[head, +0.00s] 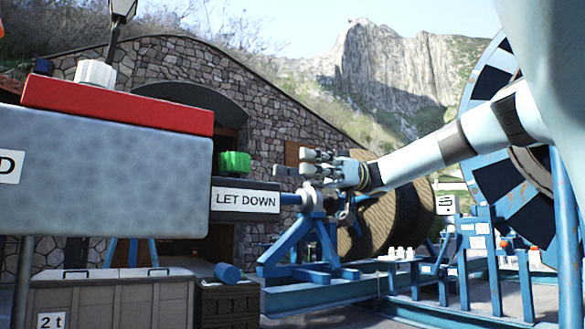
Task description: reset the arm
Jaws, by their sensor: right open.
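My right arm reaches in from the upper right and stretches toward the middle of the head view. Its gripper (306,163) is open, with its dark-tipped fingers pointing left, and I see nothing between them. It appears in front of a blue stand (310,245), to the right of a green knob (235,162) and a "LET DOWN" sign (246,200). The fingers look apart from the knob. I cannot tell how far the gripper is from the stand behind it. My left gripper is not in view.
A grey box with a red top (118,107) fills the near left. A wooden cable reel (395,222) stands behind my right wrist, and a large blue-and-white wheel (490,85) is at right. A grey "2 t" crate (110,295) stands low at left.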

